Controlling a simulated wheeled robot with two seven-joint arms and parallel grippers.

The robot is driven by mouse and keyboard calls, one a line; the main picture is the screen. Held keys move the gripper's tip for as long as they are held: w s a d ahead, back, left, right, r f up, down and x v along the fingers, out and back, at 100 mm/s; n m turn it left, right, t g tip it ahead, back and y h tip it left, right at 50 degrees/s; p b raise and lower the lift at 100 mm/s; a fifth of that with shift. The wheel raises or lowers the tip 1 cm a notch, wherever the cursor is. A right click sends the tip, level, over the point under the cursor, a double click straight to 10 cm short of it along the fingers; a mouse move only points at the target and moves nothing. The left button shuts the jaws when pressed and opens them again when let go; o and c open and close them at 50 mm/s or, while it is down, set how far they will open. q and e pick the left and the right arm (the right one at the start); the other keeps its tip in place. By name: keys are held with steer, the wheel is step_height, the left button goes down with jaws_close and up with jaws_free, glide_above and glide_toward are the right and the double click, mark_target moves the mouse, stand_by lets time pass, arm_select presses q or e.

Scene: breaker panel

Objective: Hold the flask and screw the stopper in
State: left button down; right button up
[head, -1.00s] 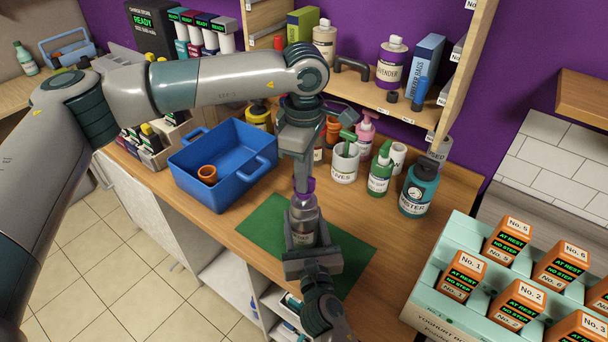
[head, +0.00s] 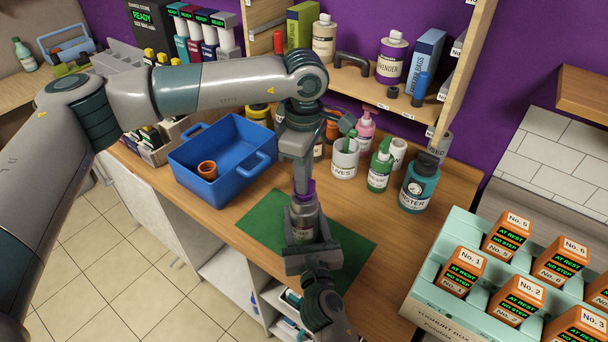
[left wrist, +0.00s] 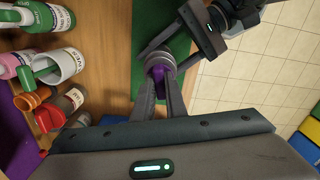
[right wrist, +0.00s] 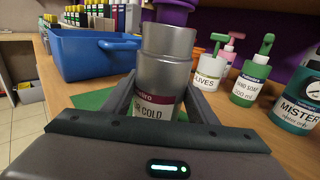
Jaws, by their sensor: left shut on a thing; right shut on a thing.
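The grey flask (head: 303,222) stands upright in my right gripper (head: 305,242), above the green mat (head: 262,222). In the right wrist view the flask (right wrist: 165,72) sits between the two fingers, its label partly hidden. The purple stopper (head: 304,190) is in my left gripper (head: 303,181), which points down from above. The stopper also shows between the left fingers in the left wrist view (left wrist: 156,72). In the right wrist view the stopper (right wrist: 176,14) is right over the flask's mouth; how deep it sits, I cannot tell.
A blue bin (head: 217,190) with an orange cup (head: 207,170) stands left of the mat. A white mug (head: 344,160), a green soap bottle (head: 380,172) and a teal bottle (head: 418,188) stand to the right. A mint crate (head: 440,310) is at the lower right.

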arm_select(q)
steer(key=shift+f, duration=0.75)
steer(key=shift+m, duration=0.3)
steer(key=shift+m, duration=1.3)
steer(key=shift+m, duration=1.6)
steer(key=shift+m, duration=1.6)
